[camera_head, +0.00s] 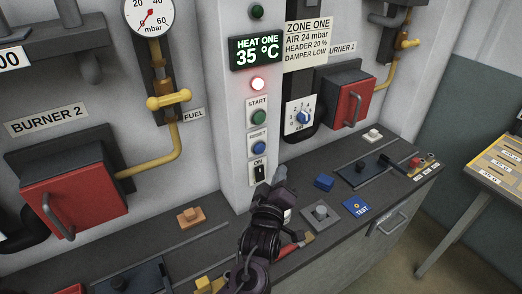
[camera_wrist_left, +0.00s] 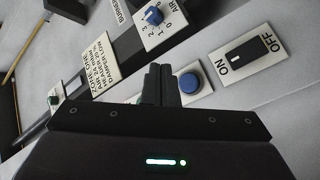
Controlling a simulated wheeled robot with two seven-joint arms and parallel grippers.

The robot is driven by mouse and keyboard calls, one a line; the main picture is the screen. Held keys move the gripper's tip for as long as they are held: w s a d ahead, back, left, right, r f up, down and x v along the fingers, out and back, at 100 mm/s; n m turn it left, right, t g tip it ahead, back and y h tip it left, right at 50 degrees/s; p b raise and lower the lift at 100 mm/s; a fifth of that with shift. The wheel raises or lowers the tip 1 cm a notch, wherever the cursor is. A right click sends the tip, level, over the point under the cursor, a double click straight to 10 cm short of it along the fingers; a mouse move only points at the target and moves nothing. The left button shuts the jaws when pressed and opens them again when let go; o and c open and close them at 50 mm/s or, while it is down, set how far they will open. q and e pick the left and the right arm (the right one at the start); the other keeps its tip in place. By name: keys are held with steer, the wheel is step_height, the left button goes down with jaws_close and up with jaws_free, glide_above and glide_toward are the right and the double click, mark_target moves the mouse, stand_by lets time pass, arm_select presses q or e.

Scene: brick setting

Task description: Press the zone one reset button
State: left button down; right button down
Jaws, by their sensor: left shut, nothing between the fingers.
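The blue RESET button (camera_head: 258,148) is on the white column below the green START button (camera_head: 258,117) and above the black ON switch (camera_head: 260,172). In the left wrist view the blue button (camera_wrist_left: 189,83) shows just right of my left gripper's fingers (camera_wrist_left: 161,82), its plate partly hidden by them. My left gripper (camera_head: 279,174) is shut and empty, in front of the column, lower and to the right of the button in the head view. I cannot tell whether it touches the panel. My right gripper is not in view.
A lit lamp (camera_head: 257,84) and the HEAT ONE display (camera_head: 256,52) sit above the buttons. The AIR dial (camera_head: 302,116) is to the right.

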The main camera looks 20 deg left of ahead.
mark_target(265, 147)
arm_select(q)
steer(key=w+a+b, duration=0.1)
steer(key=w+a, duration=0.3)
steer(key=a, duration=0.1)
steer(key=shift+a, duration=0.25)
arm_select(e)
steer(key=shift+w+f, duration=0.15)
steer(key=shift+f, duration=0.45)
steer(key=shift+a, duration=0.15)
arm_select(q)
steer(key=shift+w, duration=0.1)
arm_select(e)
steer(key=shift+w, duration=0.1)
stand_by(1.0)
arm_select(q)
steer(key=shift+w+a, duration=0.25)
steer(key=shift+a, duration=0.05)
steer(key=shift+w+a, duration=0.25)
steer(key=shift+a, duration=0.15)
stand_by(0.8)
steer(key=shift+d+r, duration=0.1)
steer(key=shift+s+d, duration=0.55)
steer(key=shift+d, duration=0.05)
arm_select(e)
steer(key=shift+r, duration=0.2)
